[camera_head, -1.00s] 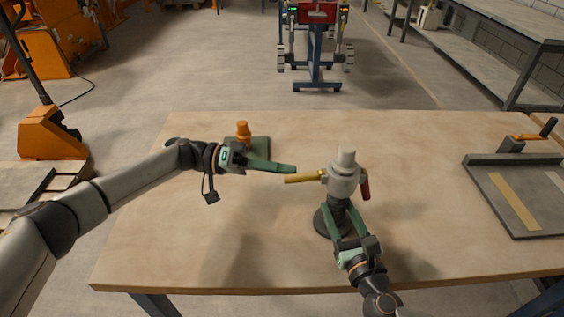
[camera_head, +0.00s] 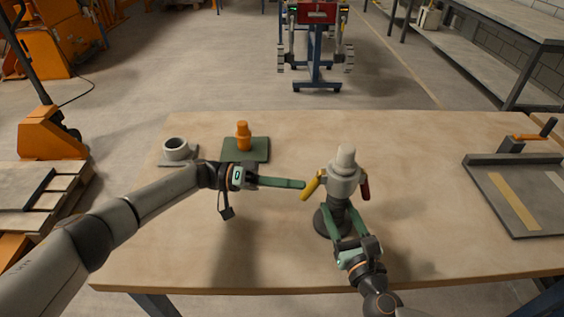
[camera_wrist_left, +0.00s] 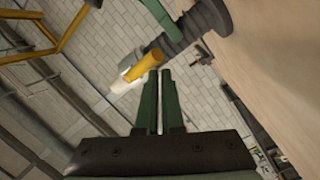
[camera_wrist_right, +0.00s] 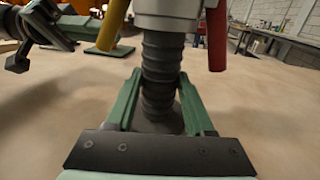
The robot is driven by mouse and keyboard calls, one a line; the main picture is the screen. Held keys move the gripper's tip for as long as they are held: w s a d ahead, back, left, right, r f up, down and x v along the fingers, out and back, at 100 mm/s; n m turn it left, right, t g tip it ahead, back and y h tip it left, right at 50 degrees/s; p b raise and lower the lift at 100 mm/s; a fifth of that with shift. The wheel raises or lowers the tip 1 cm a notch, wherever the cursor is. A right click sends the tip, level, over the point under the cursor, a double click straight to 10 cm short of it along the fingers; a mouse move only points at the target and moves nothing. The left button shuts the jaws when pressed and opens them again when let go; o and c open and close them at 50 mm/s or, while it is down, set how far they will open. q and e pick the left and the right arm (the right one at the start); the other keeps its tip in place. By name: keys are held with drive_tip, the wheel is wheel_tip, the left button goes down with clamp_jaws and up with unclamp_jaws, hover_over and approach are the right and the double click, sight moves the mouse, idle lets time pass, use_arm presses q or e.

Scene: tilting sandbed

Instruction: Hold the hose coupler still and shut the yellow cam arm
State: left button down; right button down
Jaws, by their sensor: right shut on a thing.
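The hose coupler (camera_head: 344,178) is a pale grey body with a white top. It stands upright on a black ribbed hose (camera_wrist_right: 162,75) with a round dark base. Its yellow cam arm (camera_head: 313,186) slants down and outward on the left; its red arm (camera_head: 365,189) hangs down close on the right. My right gripper (camera_wrist_right: 160,88) is shut on the ribbed hose below the body. My left gripper (camera_head: 302,184) is shut and empty, its tips at the outer side of the yellow arm (camera_wrist_left: 148,66); I cannot tell whether they touch.
An orange fitting (camera_head: 243,136) stands on a green plate (camera_head: 262,150) behind my left gripper. A grey cup-like ring (camera_head: 176,148) is further left. A grey tray (camera_head: 508,215) with a crank lies at the right. The table (camera_head: 440,190) is bare between coupler and tray.

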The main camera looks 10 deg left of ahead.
use_arm(q)
drive_tip(key=a, duration=1.2)
drive_tip(key=shift+w+f, duration=0.2)
drive_tip(key=shift+w, duration=0.2)
use_arm(e)
drive_tip(key=shift+c, duration=1)
unclamp_jaws()
drive_tip(key=shift+s, duration=0.1)
